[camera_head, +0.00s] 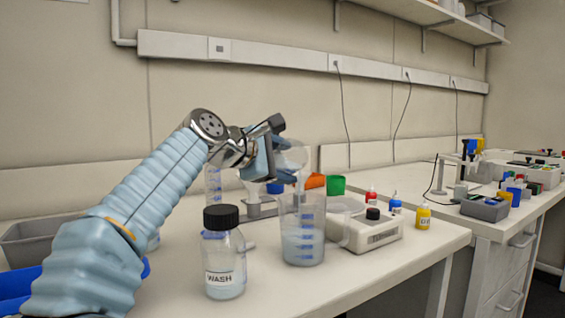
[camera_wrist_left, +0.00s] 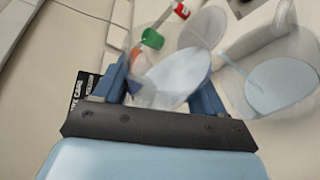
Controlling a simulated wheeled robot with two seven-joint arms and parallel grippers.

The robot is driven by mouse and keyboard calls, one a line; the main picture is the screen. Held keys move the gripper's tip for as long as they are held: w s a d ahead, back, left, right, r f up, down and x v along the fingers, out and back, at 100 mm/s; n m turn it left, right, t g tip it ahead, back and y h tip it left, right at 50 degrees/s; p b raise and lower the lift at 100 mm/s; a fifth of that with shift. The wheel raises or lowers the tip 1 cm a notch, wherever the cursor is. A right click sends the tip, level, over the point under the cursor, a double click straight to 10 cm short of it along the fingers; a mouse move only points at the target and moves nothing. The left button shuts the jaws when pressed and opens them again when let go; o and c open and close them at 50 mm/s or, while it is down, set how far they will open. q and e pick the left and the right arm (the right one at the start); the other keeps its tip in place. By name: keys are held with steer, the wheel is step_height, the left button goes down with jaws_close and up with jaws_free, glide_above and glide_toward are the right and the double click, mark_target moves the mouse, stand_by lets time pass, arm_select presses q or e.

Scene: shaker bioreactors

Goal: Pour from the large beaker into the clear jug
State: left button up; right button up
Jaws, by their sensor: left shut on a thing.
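The large beaker (camera_head: 294,158) is clear and held tilted in the air, its mouth over the clear jug (camera_head: 303,222). My left gripper (camera_head: 276,163) is shut on the beaker. In the left wrist view the beaker (camera_wrist_left: 172,78) sits between the fingers with pale liquid in it, and the jug (camera_wrist_left: 282,88) stands to the right with pale liquid inside. A pale streak shows between the beaker and the jug in the head view; it looks like liquid falling. The jug stands upright on the bench, with blue marks. My right gripper is out of view.
A WASH bottle (camera_head: 224,255) with a black cap stands close left of the jug. A white device (camera_head: 372,232) stands to the right, near red, blue and yellow small bottles (camera_head: 423,217). The bench front at right is clear.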

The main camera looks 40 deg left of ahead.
arm_select(q)
steer(key=shift+d+m+y+b, duration=0.1)
steer(key=shift+m+y+b, duration=0.2)
steer(key=shift+m+b, duration=0.2)
steer(key=shift+r, duration=0.1)
steer(key=shift+d+r+m+t+b, duration=0.1)
steer(key=shift+r+m+t+b, duration=0.05)
steer(key=shift+m+t+b, duration=0.3)
steer(key=shift+s+d+r+m+y+b, duration=0.1)
steer(key=shift+m+y+b, duration=0.2)
steer(key=shift+m+b, duration=0.05)
steer(key=shift+r+t, duration=0.1)
steer(key=shift+t, duration=0.15)
steer(key=shift+d+m+b, duration=0.1)
steer(key=shift+m+b, duration=0.3)
steer(key=shift+d+m+y+b, duration=0.15)
steer(key=shift+m+y+b, duration=0.15)
steer(key=shift+m+b, duration=0.1)
steer(key=shift+r, duration=0.1)
